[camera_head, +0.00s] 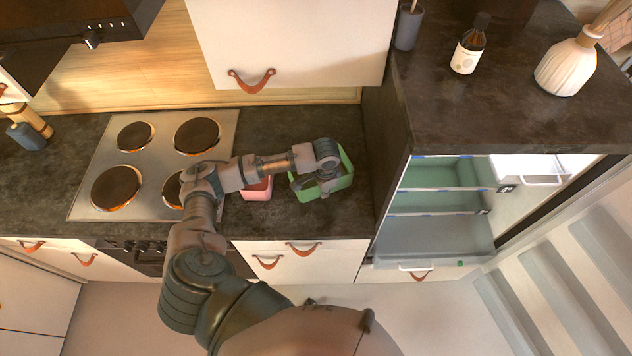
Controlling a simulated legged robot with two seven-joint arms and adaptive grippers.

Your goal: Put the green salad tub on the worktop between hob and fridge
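The green salad tub (343,181) is on or just above the dark worktop (255,222), between the hob (152,160) and the fridge (440,200). It looks upright and open at the top. My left gripper (325,188) is at the tub, over its opening and near its rim. The gripper hides part of the tub, and I cannot tell whether its fingers are closed on the rim. My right gripper is not in view.
A pink tub (257,190) stands just left of the green one, partly behind my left arm. The fridge stands open, with shelves showing. A wall cabinet (290,45) hangs above. A brown bottle (469,45) and a white vase (565,68) stand on the fridge top.

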